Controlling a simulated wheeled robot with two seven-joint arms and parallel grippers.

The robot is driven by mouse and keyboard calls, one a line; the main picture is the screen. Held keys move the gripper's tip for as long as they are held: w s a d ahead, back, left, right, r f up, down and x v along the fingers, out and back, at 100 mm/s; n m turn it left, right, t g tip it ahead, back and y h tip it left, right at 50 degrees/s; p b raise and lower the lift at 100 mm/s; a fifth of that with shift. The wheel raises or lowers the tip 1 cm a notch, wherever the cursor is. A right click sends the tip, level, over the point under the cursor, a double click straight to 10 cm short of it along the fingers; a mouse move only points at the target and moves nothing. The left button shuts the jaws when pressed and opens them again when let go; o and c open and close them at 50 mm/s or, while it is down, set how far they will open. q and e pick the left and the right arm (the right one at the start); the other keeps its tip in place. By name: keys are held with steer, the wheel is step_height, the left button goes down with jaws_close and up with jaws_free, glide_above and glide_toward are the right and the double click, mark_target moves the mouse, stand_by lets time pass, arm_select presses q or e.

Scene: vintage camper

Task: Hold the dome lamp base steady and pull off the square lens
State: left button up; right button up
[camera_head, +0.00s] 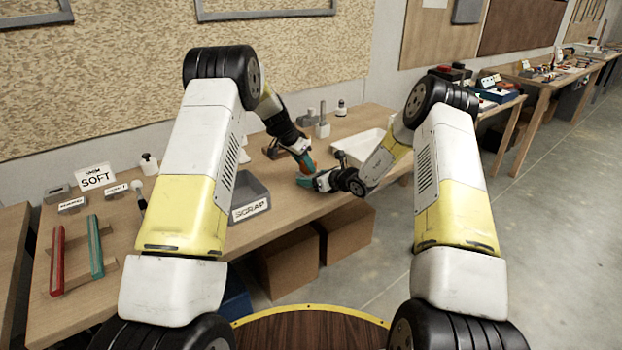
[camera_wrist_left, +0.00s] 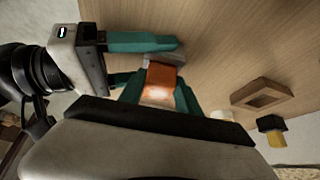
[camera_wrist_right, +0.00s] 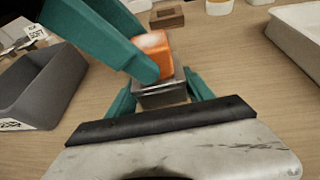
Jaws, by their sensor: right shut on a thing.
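The dome lamp has a dark grey square base (camera_wrist_right: 162,92) and an orange and whitish square lens (camera_wrist_right: 153,45) on top. The lens also shows in the left wrist view (camera_wrist_left: 160,85). My right gripper (camera_wrist_right: 163,100) is shut on the base, which sits between its teal fingers low over the bench. My left gripper (camera_wrist_left: 160,95) is open, its teal fingers on either side of the lens. In the head view the left gripper (camera_head: 306,165) comes down from above and the right gripper (camera_head: 308,180) lies low; the lamp is mostly hidden there.
A grey SCRAP bin (camera_head: 247,198) stands left of the grippers on the wooden bench. A white tray (camera_head: 360,148) is at the right. A small wooden frame block (camera_wrist_left: 262,95) lies near. Red and teal bars (camera_head: 57,262) lie at the far left.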

arm_select(q)
jaws_close()
steer(key=shift+r, duration=0.15)
steer(key=shift+r, duration=1.4)
steer(key=shift+r, duration=2)
arm_select(e)
steer(key=o, duration=1.8)
